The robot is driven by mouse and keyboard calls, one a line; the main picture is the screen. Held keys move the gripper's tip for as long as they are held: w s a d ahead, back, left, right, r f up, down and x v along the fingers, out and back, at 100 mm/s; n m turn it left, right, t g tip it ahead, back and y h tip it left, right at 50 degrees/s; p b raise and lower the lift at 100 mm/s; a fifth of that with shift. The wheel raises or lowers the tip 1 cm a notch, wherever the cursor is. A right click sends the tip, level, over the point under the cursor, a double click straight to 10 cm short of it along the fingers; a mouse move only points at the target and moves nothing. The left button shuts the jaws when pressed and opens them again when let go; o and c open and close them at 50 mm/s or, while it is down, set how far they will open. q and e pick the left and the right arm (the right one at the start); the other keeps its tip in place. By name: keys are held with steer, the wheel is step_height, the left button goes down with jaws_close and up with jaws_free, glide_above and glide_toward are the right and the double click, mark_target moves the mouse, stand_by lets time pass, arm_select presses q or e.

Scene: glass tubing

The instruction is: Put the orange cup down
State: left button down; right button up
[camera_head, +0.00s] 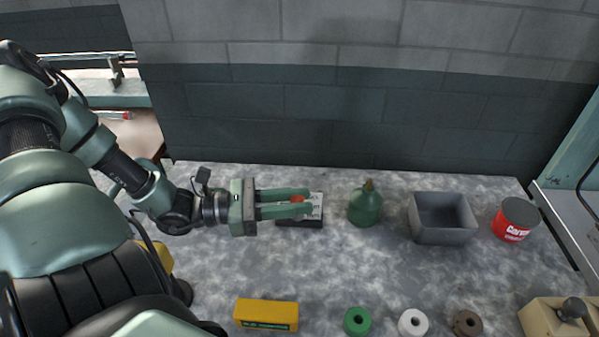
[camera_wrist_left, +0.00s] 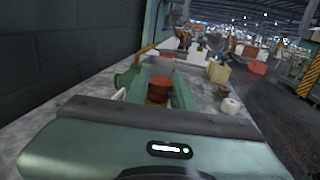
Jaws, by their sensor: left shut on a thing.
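My left gripper (camera_head: 309,200) reaches in from the left, low over the back part of the worktop. Its two green fingers are shut on the orange cup (camera_head: 297,199), of which only a small orange patch shows between them. In the left wrist view the cup (camera_wrist_left: 159,84) is a reddish-orange round shape between the fingers of the left gripper (camera_wrist_left: 160,78). I cannot tell whether the cup touches anything below it. My right gripper is not in view.
A dark box with a pale label (camera_head: 300,222) lies beneath the fingertips. To the right stand a green bottle (camera_head: 365,206), a grey bin (camera_head: 443,238) and a red can (camera_head: 514,222). A yellow box (camera_head: 266,314) and tape rolls (camera_head: 412,322) line the front. The middle worktop is clear.

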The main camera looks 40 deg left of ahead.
arm_select(q)
step_height(320, 180, down, 4)
steer(key=shift+f+b, duration=0.1)
steer(key=shift+b, duration=0.3)
step_height(320, 180, down, 3)
steer(key=shift+f+b, duration=0.1)
steer(key=shift+b, duration=0.5)
steer(key=shift+f, duration=0.3)
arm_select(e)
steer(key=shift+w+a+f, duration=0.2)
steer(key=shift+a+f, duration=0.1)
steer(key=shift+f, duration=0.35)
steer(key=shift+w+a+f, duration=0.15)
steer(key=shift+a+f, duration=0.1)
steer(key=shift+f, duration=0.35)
arm_select(q)
steer(key=shift+f, duration=0.1)
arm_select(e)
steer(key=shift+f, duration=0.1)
